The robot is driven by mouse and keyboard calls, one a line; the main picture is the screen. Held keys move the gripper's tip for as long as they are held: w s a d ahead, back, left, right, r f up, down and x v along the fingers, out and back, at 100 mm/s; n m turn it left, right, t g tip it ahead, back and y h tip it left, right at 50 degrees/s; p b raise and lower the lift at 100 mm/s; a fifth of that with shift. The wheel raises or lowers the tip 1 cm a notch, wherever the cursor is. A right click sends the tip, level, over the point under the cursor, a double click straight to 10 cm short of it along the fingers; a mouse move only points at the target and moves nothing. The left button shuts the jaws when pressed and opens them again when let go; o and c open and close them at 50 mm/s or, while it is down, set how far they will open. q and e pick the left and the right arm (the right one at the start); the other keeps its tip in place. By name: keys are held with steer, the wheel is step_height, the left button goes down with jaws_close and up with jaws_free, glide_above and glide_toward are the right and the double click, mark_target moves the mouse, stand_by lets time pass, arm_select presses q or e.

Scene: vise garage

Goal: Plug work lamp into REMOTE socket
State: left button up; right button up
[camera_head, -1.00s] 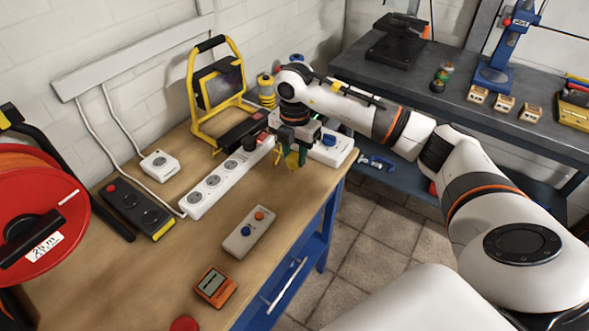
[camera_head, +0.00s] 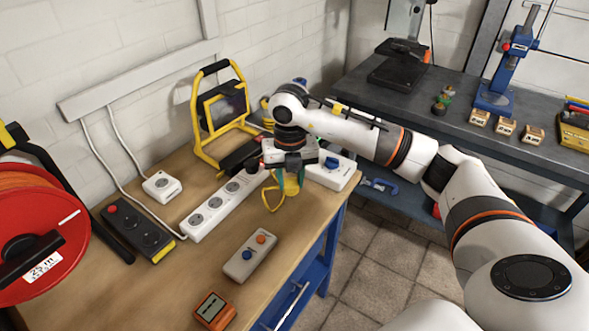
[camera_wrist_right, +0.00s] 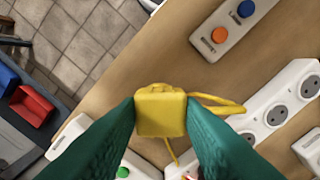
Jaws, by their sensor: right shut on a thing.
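The yellow work lamp (camera_head: 222,108) stands upright at the back of the wooden bench in the head view. My right gripper (camera_head: 291,184) is over the bench's right part, just right of the white socket strip (camera_head: 214,208). Its green fingers are shut on a yellow plug, which shows clearly in the right wrist view (camera_wrist_right: 160,112). A yellow cable loops out from the plug beside the strip. The plug appears held above the bench, apart from any socket. The strip's sockets also show in the wrist view (camera_wrist_right: 268,112). I cannot read a REMOTE label on any socket. My left gripper is out of view.
A white unit (camera_head: 331,173) with a blue part lies right of my gripper. Bare wood lies between the strip and box.

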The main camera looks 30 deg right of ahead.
steer(key=s+a+m, duration=0.5)
steer(key=s+m, duration=0.1)
steer(key=m, duration=0.9)
steer(key=s+a+f+m, duration=0.1)
steer(key=s+a+m, duration=0.4)
steer(key=m, duration=1.1)
steer(key=shift+s+a, duration=0.25)
steer(key=shift+s, duration=0.8)
